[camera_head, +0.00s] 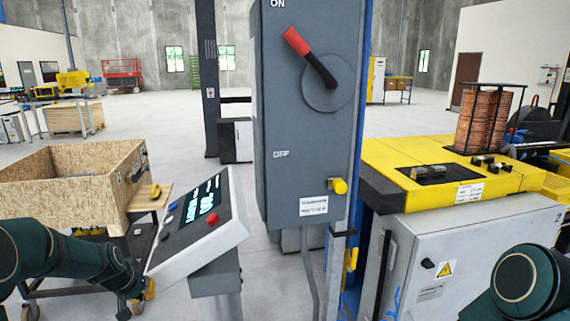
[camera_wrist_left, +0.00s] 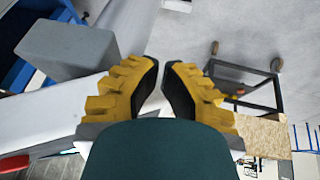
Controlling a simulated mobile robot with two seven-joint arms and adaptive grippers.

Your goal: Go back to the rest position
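My left arm comes in from the lower left in the head view. Its gripper (camera_head: 148,290) is small there, low beside the left edge of the tilted control panel (camera_head: 190,240); I cannot tell whether it touches. In the left wrist view the gripper (camera_wrist_left: 162,68) shows yellow fingers with black pads. Their tips come nearly together, with only a thin gap and nothing between them. My right arm shows only as a dark green link at the lower right; its gripper is out of view.
A grey switch box (camera_head: 285,130) stands in the middle, its red handle (camera_head: 297,42) tilted up-left towards ON. A wooden crate (camera_head: 60,185) on a cart is at left. A yellow-topped machine (camera_head: 400,155) with a copper coil (camera_head: 484,120) is at right.

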